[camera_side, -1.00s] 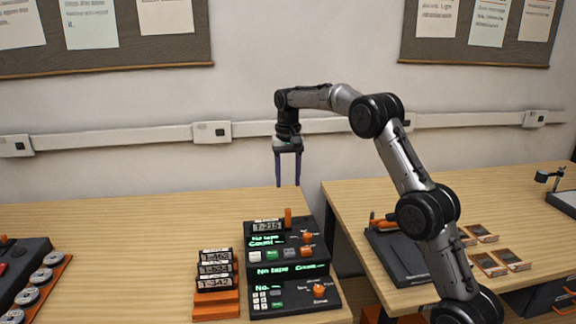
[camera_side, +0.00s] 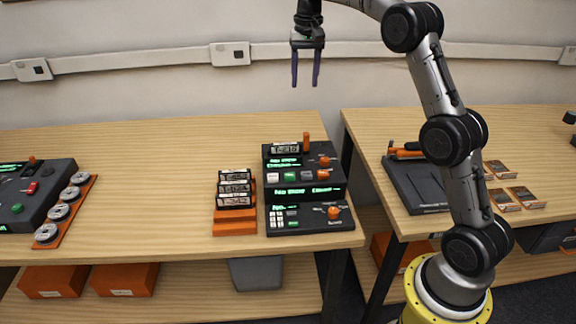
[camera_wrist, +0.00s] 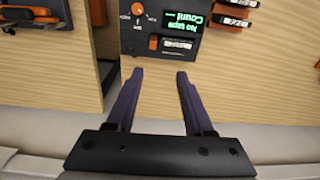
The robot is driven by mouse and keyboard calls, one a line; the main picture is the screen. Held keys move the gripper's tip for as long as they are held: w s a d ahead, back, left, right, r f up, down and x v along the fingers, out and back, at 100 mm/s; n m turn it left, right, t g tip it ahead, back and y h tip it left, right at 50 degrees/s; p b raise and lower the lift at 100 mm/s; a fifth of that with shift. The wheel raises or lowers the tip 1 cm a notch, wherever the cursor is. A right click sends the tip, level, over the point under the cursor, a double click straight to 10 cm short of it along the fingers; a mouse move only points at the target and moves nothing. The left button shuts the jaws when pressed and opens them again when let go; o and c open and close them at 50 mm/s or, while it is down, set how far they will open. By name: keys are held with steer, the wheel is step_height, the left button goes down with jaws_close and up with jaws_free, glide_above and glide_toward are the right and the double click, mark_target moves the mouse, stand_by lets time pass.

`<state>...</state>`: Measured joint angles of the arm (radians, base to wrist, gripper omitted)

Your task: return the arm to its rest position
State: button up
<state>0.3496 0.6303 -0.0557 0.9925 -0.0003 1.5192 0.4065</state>
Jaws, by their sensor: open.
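My gripper (camera_side: 305,84) is open and empty, with its two purple fingers pointing down. In the side view it hangs in the air in front of the wall, well above the left table and the black console. In the wrist view my gripper (camera_wrist: 157,75) shows its fingers apart with only bare wooden table between them. My arm rises from a yellow base at the lower right and bends over to the left at the top; its upper part is cut off by the frame's top edge.
A black console (camera_side: 300,178) with green displays stands on the left table (camera_side: 150,145). An orange rack (camera_side: 232,214) of labelled cases sits beside it. Another device (camera_side: 38,200) and several reels are at far left. The right table (camera_side: 400,125) holds a dark tray (camera_side: 418,188).

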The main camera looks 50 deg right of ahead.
steer(key=s+a+r+n+t, duration=0.1)
steer(key=s+a+r+t, duration=0.1)
steer(key=s+a+r, duration=0.6)
steer(key=s+a+r+n+t, duration=0.1)
steer(key=s+a+r, duration=0.15)
steer(key=s, duration=0.25)
steer(key=s+a+r+n, duration=0.1)
steer(key=s+a+r, duration=0.1)
steer(key=s+a, duration=0.15)
steer(key=s+a+f+n+t, duration=0.1)
steer(key=s+a+f+n, duration=0.15)
steer(key=s, duration=0.35)
steer(key=s+a+f+n+t, duration=0.1)
steer(key=s+f, duration=0.2)
steer(key=s, duration=0.4)
steer(key=s+f+n, duration=0.2)
steer(key=s+f, duration=0.2)
steer(key=f, duration=0.5)
steer(key=shift+s+a+f, duration=0.25)
steer(key=shift+a+f, duration=0.1)
steer(key=shift+a, duration=0.1)
